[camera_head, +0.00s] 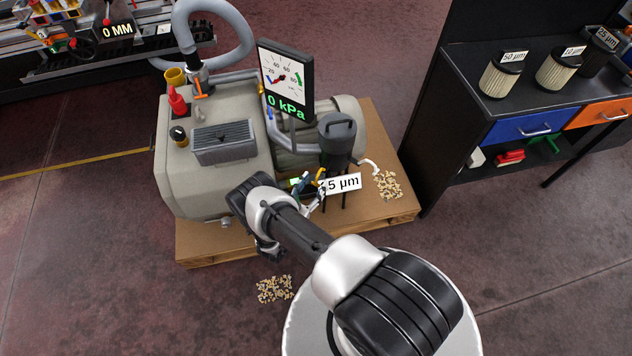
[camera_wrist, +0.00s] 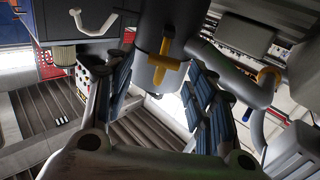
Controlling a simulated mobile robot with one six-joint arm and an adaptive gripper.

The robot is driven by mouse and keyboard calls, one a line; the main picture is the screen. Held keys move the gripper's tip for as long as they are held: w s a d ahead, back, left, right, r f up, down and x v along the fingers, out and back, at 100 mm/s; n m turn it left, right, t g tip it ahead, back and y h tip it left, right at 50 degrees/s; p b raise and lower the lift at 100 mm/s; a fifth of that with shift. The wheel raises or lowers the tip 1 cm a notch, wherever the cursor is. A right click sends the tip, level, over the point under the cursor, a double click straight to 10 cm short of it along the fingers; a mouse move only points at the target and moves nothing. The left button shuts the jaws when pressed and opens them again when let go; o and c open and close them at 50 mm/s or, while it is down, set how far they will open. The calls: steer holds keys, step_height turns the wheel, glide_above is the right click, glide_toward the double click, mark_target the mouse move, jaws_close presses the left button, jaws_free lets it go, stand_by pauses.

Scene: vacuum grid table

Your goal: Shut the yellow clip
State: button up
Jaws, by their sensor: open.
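The yellow clip (camera_wrist: 164,66) is on the side of a dark grey filter canister (camera_wrist: 150,75) in the wrist view, in the upper middle. In the head view the clip (camera_head: 320,175) is a small yellow spot low on the canister (camera_head: 337,138), partly hidden by my gripper. I cannot tell for sure whether the clip is fastened. My gripper (camera_head: 308,188) is close in front of the canister. In the wrist view my gripper (camera_wrist: 160,98) is open, its blue-padded fingers apart to either side of the clip, nothing between them held.
The canister hangs beside a beige pump (camera_head: 215,180) on a wooden pallet (camera_head: 215,248). A gauge (camera_head: 285,80) reads 0 kPa. A "5 µm" sign (camera_head: 342,183) is near my gripper. Spilled pellets (camera_head: 388,186) lie right of it. A black workbench (camera_head: 465,115) with filters stands at right.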

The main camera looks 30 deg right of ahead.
steer(key=shift+x, duration=1.1)
steer(key=shift+c, duration=0.5)
jaws_close()
